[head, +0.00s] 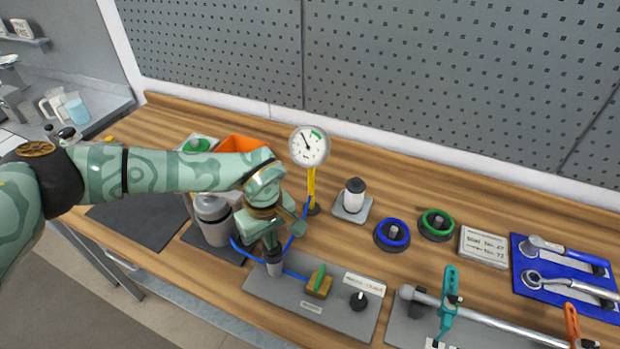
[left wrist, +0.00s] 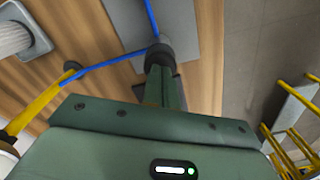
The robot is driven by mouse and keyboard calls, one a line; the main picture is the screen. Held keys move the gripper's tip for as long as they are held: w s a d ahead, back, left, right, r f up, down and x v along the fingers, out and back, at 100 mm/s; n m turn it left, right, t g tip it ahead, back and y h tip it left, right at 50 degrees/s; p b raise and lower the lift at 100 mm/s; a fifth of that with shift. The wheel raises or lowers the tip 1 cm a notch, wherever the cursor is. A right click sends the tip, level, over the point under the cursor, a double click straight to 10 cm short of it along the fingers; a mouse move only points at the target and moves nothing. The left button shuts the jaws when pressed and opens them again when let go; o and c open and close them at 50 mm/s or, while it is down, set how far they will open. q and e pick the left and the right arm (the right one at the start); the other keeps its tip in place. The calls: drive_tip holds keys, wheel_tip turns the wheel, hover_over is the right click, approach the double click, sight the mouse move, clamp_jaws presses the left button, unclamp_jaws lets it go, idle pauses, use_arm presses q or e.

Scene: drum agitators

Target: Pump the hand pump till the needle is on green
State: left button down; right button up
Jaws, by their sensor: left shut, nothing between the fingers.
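The hand pump (head: 274,268) is a small grey cylinder on the grey base plate (head: 262,284); blue hoses run beside it. My left gripper (head: 270,248) points down right over the pump's top, shut and empty, and hides its handle. In the left wrist view my fingers (left wrist: 162,85) reach to the dark round pump top (left wrist: 155,56); whether they touch cannot be told. The gauge (head: 309,146) stands on a yellow post behind. Its needle points up and slightly left, outside the green band at upper right. My right gripper is not in view.
On the same plate are a brass valve with a green lever (head: 319,282) and a black knob (head: 358,300). A grey bottle (head: 213,222) stands left of my gripper. A black-topped white cylinder (head: 354,194), a blue ring (head: 392,235) and a green ring (head: 437,225) stand to the right.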

use_arm(q)
drive_tip(key=shift+s+f, duration=0.1)
drive_tip(key=shift+f, duration=0.45)
drive_tip(key=shift+r+p, duration=1.9)
drive_tip(key=shift+r, duration=1.05)
drive_tip(key=shift+f, duration=0.1)
idle(1.8)
wheel_tip(320, 180, up, 6)
drive_tip(key=p, duration=0.4)
idle(0.3)
